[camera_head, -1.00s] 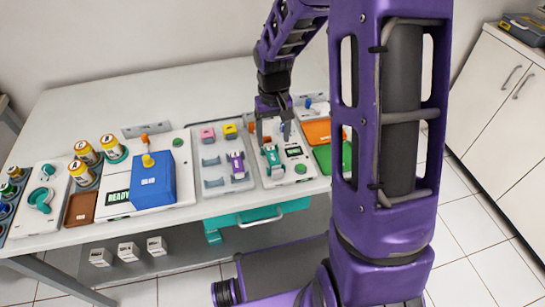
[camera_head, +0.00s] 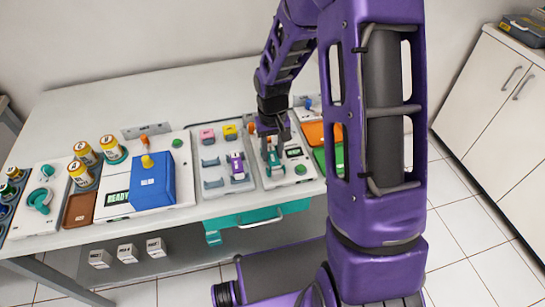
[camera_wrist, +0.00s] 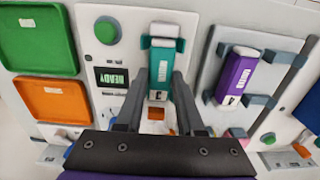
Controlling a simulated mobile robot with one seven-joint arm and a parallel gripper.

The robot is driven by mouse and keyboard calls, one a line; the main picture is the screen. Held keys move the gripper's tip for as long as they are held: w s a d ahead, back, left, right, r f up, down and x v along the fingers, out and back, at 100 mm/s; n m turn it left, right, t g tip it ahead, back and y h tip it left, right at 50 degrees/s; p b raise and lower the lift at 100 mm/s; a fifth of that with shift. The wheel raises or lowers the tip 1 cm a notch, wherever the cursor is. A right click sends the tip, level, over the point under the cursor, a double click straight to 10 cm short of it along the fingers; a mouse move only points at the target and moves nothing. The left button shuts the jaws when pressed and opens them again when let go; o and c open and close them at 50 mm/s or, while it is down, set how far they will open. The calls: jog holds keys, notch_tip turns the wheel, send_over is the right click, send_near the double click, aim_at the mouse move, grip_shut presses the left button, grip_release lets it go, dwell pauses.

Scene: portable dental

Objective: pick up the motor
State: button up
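The task's motor appears to be the teal capsule-shaped unit with a white label and white end (camera_wrist: 166,62), seated in a cradle on a white station. It also shows in the head view (camera_head: 274,160). A similar purple unit (camera_wrist: 237,75) sits on the neighbouring grey rack, and in the head view (camera_head: 237,166). My gripper (camera_wrist: 160,80) is above the teal unit, its two fingers apart on either side of the unit's lower part. In the head view my gripper (camera_head: 271,146) hangs over the teal unit. Contact cannot be made out.
The station has a READY display (camera_wrist: 112,77) and a green button (camera_wrist: 107,30). Green (camera_wrist: 38,40) and orange (camera_wrist: 52,100) trays lie beside it. The back of the table is clear.

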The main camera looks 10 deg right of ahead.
aim_at(274, 157)
grip_shut()
notch_tip(274, 157, up, 8)
jog(key=shift+r+p, duration=0.15)
jog(key=shift+p, duration=0.3)
jog(key=shift+s+r, duration=0.1)
jog(key=shift+r, duration=0.1)
jog(key=shift+s+f, duration=0.2)
jog(key=shift+s, duration=0.15)
jog(key=shift+d+r, duration=0.1)
